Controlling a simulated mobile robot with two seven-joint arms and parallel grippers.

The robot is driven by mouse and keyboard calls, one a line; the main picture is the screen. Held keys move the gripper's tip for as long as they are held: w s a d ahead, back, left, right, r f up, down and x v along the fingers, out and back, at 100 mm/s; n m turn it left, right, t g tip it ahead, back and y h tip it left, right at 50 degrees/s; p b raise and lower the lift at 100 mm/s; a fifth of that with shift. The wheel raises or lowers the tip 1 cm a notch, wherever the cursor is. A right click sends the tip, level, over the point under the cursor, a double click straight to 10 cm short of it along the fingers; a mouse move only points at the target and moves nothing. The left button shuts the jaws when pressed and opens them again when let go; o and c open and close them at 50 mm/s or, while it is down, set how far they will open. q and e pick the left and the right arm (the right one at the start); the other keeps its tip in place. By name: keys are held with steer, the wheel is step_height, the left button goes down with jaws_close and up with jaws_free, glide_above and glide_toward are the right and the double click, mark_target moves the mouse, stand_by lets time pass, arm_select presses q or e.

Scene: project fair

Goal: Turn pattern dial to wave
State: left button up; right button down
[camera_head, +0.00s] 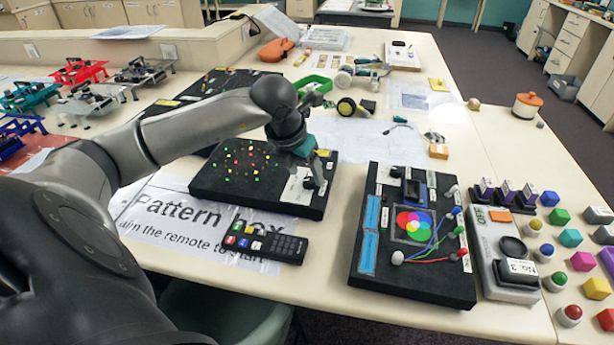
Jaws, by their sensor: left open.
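The pattern box (215,190) is a black slab with several small coloured lights on top, lying on the table in the middle of the view. A white label (293,193) sits at its right end. My left gripper (313,184) is over that right end, pointing down, with its jaws open around or just above the dial area. The pattern dial is hidden by the gripper, so its setting cannot be read. I cannot tell whether the fingers touch it. My right gripper is not in view.
A "Pattern box" sheet (165,215) and a black remote (265,243) lie in front of the box. A black colour-mixing board (420,280) stands to the right, with a gap between. A grey switch box (490,235) and several coloured blocks are farther right.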

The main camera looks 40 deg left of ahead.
mark_target(309, 183)
arm_select(q)
steer(key=shift+x, duration=1.15)
jaws_close()
